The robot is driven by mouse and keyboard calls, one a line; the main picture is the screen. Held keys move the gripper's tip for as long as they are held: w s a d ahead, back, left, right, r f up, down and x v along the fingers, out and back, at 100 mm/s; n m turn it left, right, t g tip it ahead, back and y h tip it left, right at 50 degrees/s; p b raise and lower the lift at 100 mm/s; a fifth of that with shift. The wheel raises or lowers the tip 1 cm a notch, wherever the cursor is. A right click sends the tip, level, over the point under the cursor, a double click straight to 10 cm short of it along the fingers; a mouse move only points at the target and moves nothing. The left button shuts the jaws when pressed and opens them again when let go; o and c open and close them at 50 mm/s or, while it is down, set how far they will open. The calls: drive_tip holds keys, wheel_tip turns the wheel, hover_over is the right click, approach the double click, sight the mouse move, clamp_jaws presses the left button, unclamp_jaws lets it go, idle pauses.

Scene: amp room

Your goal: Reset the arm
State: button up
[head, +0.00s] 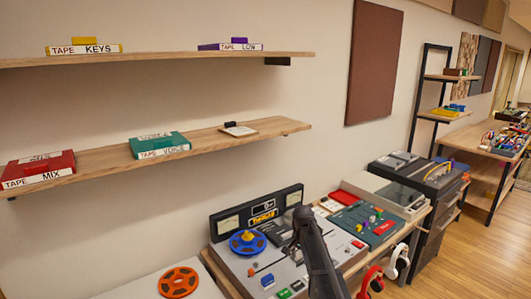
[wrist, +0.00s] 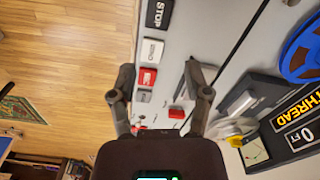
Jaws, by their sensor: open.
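My gripper (head: 300,218) is above the front part of the grey tape machine (head: 237,268), at the end of my dark arm. In the wrist view my gripper (wrist: 158,70) has its two fingers spread apart, with nothing held between them. The machine's panel lies beyond the fingers, with a STOP key (wrist: 158,12), a red key (wrist: 147,77) and pale keys beside them. The black display (wrist: 297,122) reads THREAD and 0 FT. A blue reel (head: 248,241) sits on the machine's left. My arm hides part of the panel in the head view.
An orange reel (head: 178,282) lies on the surface at lower left. Shelves above hold tape boxes: MIX (head: 38,171), VOICE (head: 160,145), KEYS (head: 84,47) and LOW (head: 231,45). Red headphones (head: 370,282) hang at the bench front. Wooden floor (head: 455,245) is clear at right.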

drive_tip(key=s+d+f+n+b, duration=0.2)
drive_tip(key=s+n, duration=0.2)
drive_tip(key=s, duration=0.9)
drive_tip(key=s+d+f+n+b, duration=0.2)
drive_tip(key=s+n, duration=0.1)
drive_tip(key=s, duration=1.1)
drive_tip(key=shift+f+n, duration=0.2)
drive_tip(key=shift+n, duration=0.2)
